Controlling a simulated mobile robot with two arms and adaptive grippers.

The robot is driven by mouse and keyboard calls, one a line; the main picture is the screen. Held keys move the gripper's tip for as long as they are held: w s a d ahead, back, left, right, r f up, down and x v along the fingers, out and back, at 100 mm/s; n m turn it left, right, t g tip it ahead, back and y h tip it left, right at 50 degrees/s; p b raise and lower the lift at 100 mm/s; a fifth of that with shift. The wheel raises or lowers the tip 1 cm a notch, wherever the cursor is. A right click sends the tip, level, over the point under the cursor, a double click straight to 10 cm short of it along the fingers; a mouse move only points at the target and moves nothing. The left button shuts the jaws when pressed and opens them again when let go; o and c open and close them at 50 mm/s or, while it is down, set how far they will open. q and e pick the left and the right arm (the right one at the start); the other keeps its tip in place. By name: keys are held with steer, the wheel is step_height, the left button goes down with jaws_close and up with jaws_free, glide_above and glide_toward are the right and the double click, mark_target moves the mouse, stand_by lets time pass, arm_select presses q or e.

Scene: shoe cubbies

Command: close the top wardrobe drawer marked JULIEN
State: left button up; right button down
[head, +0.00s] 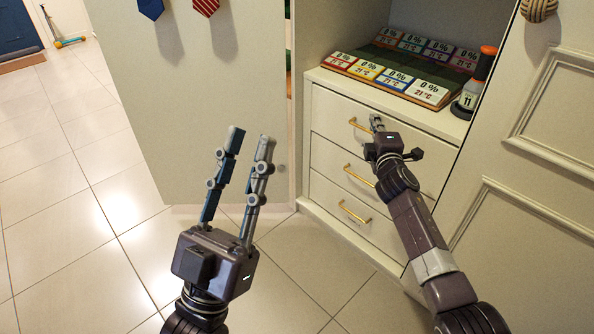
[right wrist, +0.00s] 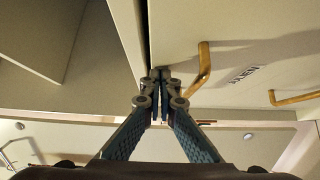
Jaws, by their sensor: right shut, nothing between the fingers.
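The top drawer (head: 328,112) is the uppermost of three cream drawers in the wardrobe. Its front looks flush or nearly flush with those below; I cannot tell if a small gap remains. Its brass handle (head: 358,128) shows left of my right gripper (head: 377,120). That gripper is shut and empty, its tips at the drawer's front. In the right wrist view its closed fingers (right wrist: 161,78) lie beside a handle (right wrist: 204,65) and a dark seam. The JULIEN label (right wrist: 243,76) shows there, upside down. My left gripper (head: 250,138) is open and empty, away from the drawers.
The middle drawer's handle (head: 357,175) and bottom drawer's handle (head: 354,212) are below. Coloured cards (head: 398,80) and an orange-topped object (head: 474,85) stand on the wardrobe's top surface. A panelled door (head: 535,170) stands at right, a pale door (head: 160,110) at left.

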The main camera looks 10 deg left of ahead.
arm_select(q)
steer(key=shift+w+d, duration=0.25)
steer(key=shift+w, duration=0.05)
arm_select(e)
steer(key=shift+w+d+r, duration=0.2)
steer(key=shift+w+d, duration=0.1)
steer(key=shift+w, duration=0.05)
